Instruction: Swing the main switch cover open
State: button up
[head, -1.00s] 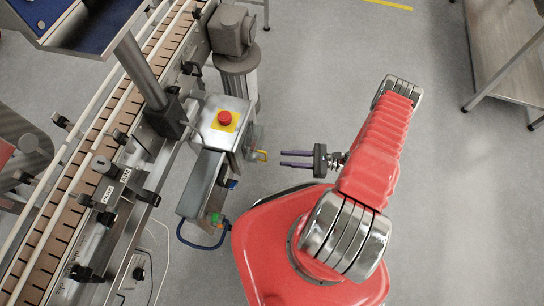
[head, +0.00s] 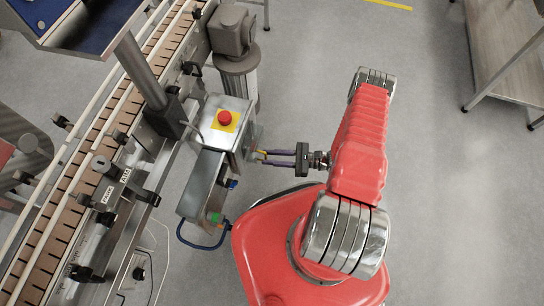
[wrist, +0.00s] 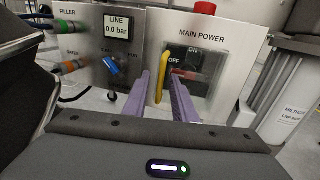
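The main switch cover (wrist: 212,88) is a clear pane over the black switch (wrist: 186,58) on the panel marked MAIN POWER. It looks closed. Its yellow handle (wrist: 163,74) stands upright at the cover's left edge in the wrist view, and a bit of it shows in the head view (head: 259,152). My gripper (head: 266,157) is open, its purple fingers pointing left at the panel. In the wrist view the fingers (wrist: 162,88) lie on either side of the yellow handle, with gaps visible. I cannot tell whether either finger touches it.
A red emergency button (head: 225,118) sits on the metal box's top. Left of the main panel, in the wrist view, are a LINE gauge (wrist: 117,28) and a blue valve knob (wrist: 111,65). A conveyor (head: 85,175) runs behind the box.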

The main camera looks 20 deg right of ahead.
grip_shut()
jog(key=shift+s+a, duration=0.1)
dwell(1.0)
